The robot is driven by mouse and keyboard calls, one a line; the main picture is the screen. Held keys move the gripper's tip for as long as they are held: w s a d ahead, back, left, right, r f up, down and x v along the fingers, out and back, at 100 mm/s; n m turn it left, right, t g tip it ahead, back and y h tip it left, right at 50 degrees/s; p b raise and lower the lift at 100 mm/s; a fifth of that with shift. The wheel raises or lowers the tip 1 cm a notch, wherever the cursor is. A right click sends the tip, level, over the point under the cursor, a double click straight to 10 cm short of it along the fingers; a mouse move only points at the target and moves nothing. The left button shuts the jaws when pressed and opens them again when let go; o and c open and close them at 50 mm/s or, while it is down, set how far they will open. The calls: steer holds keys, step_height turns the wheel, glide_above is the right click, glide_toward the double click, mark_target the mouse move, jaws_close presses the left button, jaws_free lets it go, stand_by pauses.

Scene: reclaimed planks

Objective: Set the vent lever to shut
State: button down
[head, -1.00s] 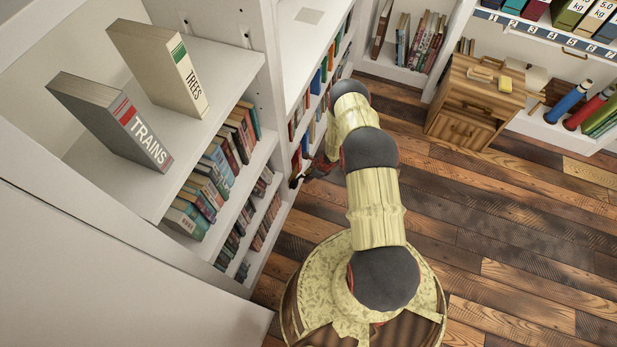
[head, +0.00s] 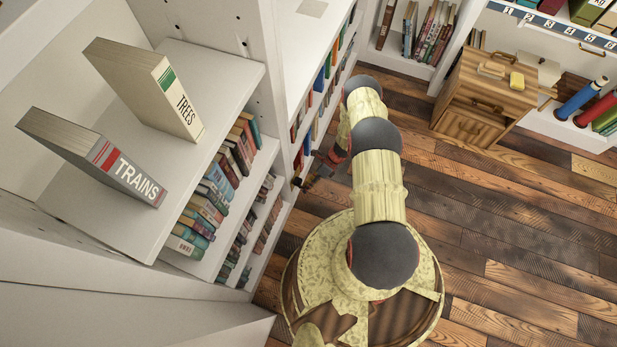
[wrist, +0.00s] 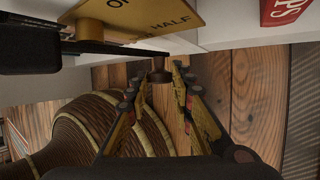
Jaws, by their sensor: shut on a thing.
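In the wrist view, the vent lever (wrist: 115,48) is a dark bar that runs sideways beneath a brass plate (wrist: 150,14). The plate carries lettering, with "HALF" readable and another word cut off. A brown knob (wrist: 160,73) hangs at the lever's right end. My gripper (wrist: 163,72) is shut on this knob, with one finger on each side. In the head view, my gripper (head: 306,182) is small and partly hidden, low beside the white bookcase's edge. The lever and plate cannot be made out there.
A white bookcase (head: 205,70) on the left holds several books, including TREES (head: 150,88) and TRAINS (head: 95,160). A wooden cabinet (head: 480,100) stands at the back right. Plank floor (head: 500,220) to my right is open.

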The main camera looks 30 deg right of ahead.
steer(key=shift+s+a+f+m+g+y, duration=0.15)
steer(key=shift+s+a+g+y, duration=0.15)
steer(key=shift+y, duration=0.25)
steer(key=shift+s+a+f+m+g+y, duration=0.1)
steer(key=shift+s+a+m+g+y, duration=0.1)
steer(key=shift+a+g+y, duration=0.3)
steer(key=shift+d, duration=0.1)
steer(key=c, duration=1.6)
jaws_free()
steer(key=shift+o, duration=0.2)
steer(key=v, duration=1.2)
steer(key=shift+s, duration=0.1)
